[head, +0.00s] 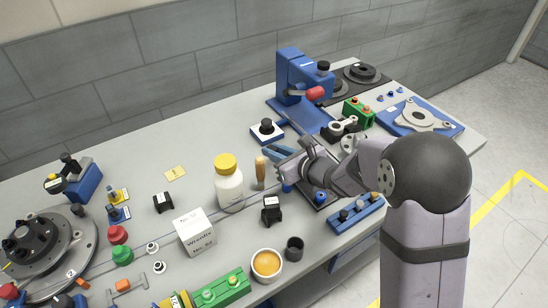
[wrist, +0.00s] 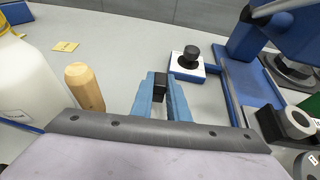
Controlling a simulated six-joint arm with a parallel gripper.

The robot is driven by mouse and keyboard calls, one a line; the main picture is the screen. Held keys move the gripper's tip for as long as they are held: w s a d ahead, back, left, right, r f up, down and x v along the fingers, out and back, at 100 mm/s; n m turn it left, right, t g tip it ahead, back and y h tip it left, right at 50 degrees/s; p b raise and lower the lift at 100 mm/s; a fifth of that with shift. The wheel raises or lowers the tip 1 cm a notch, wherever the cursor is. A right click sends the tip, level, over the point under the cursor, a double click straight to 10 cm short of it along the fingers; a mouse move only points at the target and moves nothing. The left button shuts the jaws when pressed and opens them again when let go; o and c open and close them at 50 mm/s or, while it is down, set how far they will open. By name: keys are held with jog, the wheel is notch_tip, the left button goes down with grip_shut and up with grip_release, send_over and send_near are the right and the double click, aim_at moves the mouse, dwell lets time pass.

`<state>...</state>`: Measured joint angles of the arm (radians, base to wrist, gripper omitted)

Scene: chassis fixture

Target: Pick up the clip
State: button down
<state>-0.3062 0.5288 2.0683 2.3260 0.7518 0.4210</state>
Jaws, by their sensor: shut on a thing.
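My gripper (wrist: 160,84) has two blue fingers, shut on a small black piece, which I take to be the clip (wrist: 160,91). Only the part of it between the fingers shows, so its full shape is hidden. In the head view my gripper (head: 272,150) is over the bench, to the right of a wooden handle and in front of a square plate with a black knob. The held piece cannot be made out there. I cannot tell whether it touches the bench.
The wooden handle (head: 260,170) and a white bottle with a yellow lid (head: 228,188) stand close on the left. The knobbed plate (head: 267,132) and blue press (head: 300,80) are behind. Bare bench lies behind the bottle.

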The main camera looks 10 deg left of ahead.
notch_tip(320, 180, up, 7)
jog(key=shift+r, duration=0.1)
dwell(0.3)
